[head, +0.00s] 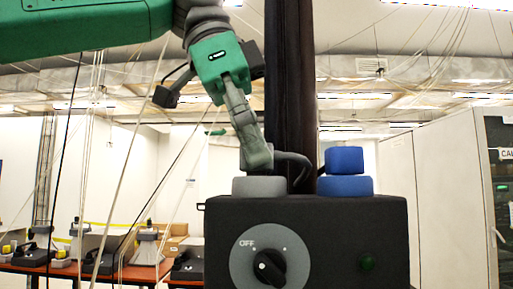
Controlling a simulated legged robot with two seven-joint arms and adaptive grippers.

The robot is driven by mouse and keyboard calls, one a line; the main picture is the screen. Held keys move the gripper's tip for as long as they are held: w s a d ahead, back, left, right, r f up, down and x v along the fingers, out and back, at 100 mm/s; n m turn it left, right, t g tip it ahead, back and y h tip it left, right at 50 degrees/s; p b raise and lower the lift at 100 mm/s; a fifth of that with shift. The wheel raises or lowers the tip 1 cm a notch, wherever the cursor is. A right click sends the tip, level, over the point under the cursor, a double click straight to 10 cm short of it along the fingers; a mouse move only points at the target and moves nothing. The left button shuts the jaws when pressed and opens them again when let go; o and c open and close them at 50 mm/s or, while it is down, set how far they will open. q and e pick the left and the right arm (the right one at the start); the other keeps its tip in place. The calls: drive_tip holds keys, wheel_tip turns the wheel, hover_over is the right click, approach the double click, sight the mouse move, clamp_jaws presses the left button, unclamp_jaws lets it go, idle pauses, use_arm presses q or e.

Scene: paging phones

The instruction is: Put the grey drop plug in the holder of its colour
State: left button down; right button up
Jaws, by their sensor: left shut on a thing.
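My left gripper (268,160) reaches down from the upper left and is shut on the grey drop plug (243,161). Its fingers hide most of the plug; only a small grey part shows at their left side. The plug is at the round grey holder (259,187) on top of the black box, directly over it. I cannot tell whether it is seated in it or just above. A blue plug (344,160) sits upright on the blue holder (345,186), to the right. My right gripper is not in view.
A table with several devices (90,278) stands at the back left; a white cabinet (440,200) is at right.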

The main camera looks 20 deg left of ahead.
use_arm(q)
drive_tip(key=c, duration=1.1)
unclamp_jaws()
drive_tip(key=shift+w, duration=0.15)
drive_tip(key=shift+d, duration=0.3)
drive_tip(key=v, duration=1.2)
drive_tip(key=shift+r, duration=0.1)
drive_tip(key=shift+d, duration=0.1)
